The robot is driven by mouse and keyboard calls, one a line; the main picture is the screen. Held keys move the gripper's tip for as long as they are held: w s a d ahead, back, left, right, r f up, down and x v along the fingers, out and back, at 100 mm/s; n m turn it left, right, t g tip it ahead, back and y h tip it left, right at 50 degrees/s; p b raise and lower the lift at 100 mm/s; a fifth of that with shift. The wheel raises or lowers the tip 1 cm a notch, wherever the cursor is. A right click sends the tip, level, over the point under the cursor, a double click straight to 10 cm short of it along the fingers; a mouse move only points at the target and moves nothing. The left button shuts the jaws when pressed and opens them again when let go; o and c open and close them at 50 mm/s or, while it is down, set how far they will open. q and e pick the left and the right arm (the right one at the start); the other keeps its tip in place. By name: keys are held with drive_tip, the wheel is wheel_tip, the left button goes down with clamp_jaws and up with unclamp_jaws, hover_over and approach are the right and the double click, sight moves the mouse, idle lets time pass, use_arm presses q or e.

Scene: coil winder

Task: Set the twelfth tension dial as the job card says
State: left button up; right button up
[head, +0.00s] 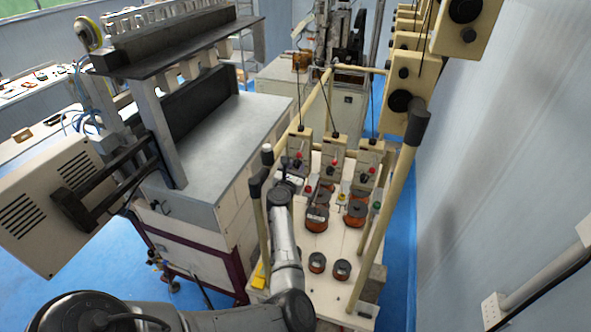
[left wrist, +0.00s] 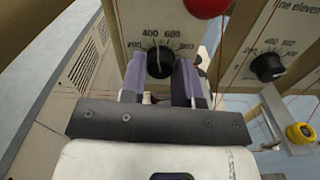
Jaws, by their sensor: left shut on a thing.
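In the left wrist view my left gripper (left wrist: 160,76) is shut on a black dial knob (left wrist: 160,57), with one purple-grey finger on each side. The knob sits on a pale panel (left wrist: 135,22) with a printed scale where 400 and 600 show above it. The exact pointer reading is too small to be sure of. The dial to its right (left wrist: 268,67) is on a panel labelled line eleven. In the head view my left gripper (head: 291,181) is at the leftmost of three tensioner boxes (head: 299,143), and hides the knob. My right gripper is not in view. No job card is readable.
A red ball knob (left wrist: 207,4) hangs just above the held dial. Thin wires run past the panels. Orange wire spools (head: 317,219) stand on the pale rack below the boxes. Yellowish posts (head: 385,215) flank the rack. A large winder bench (head: 225,130) stands left.

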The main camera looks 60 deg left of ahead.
use_arm(q)
drive_tip(key=m, duration=0.5)
drive_tip(key=shift+m, duration=0.5)
idle(0.3)
drive_tip(key=o, duration=0.9)
